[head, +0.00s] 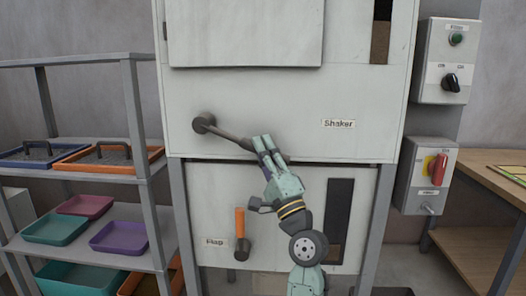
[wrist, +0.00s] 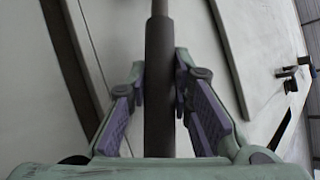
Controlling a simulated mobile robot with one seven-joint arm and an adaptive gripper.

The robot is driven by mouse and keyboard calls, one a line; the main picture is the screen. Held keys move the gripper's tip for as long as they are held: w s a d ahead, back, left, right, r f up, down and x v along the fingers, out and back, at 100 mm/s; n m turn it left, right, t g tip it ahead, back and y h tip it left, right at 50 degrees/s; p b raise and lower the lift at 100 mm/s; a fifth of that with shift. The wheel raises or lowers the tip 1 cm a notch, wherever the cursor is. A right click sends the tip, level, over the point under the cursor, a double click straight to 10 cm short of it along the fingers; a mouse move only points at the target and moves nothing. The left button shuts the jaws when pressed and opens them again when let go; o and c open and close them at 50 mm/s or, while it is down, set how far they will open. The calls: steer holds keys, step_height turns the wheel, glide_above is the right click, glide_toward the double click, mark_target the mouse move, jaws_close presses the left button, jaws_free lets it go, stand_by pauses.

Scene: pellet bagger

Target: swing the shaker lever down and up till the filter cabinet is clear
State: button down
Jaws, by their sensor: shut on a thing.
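The shaker lever (head: 228,134) is a dark rod on a round pivot on the pale filter cabinet (head: 270,100), left of the "Shaker" label. It points right and slightly down. My gripper (head: 268,152) is shut on its outer end, in front of the cabinet's lower edge. In the wrist view the lever's dark grip (wrist: 160,75) runs between the two purple-padded fingers. An upright window (head: 382,20) at the cabinet's upper right is dark above and brown in its lower part. The lever's tip is hidden by my fingers in the head view.
Below is an orange-handled flap lever (head: 240,222) and a dark window (head: 340,212) with brown at its bottom. Switch boxes (head: 447,60) hang at right beside a wooden bench (head: 490,185). A shelf rack (head: 150,180) with coloured trays stands at left.

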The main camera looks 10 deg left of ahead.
steer(key=c, duration=1.4)
jaws_free()
steer(key=shift+s, duration=0.1)
steer(key=v, duration=1.2)
steer(key=shift+c, duration=0.3)
